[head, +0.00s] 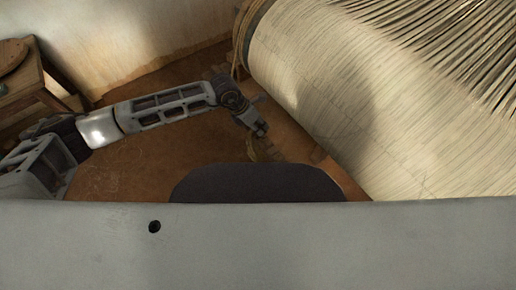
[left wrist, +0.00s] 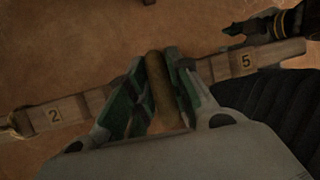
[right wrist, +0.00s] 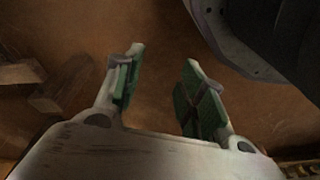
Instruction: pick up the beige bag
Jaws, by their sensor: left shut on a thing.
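My left gripper (head: 258,131) reaches down beside the loom's big roll in the head view. In the left wrist view, its green-padded fingers (left wrist: 163,80) are shut on a narrow brownish-beige thing, which looks like the beige bag (left wrist: 158,82). The bag stands up between the pads and its lower part is hidden by the gripper. A bit of tan shows below the gripper in the head view, too small to make out. In the right wrist view, my right gripper (right wrist: 160,85) is open with nothing between its fingers.
A wooden bar with number labels 2 and 5 (left wrist: 58,114) runs behind the left fingers. The loom's pale thread roll (head: 350,90) fills the right of the head view. A wooden stool (head: 28,85) stands at left. Brown floor (head: 150,160) lies clear between. Wooden blocks (right wrist: 62,85) lie left of the right gripper.

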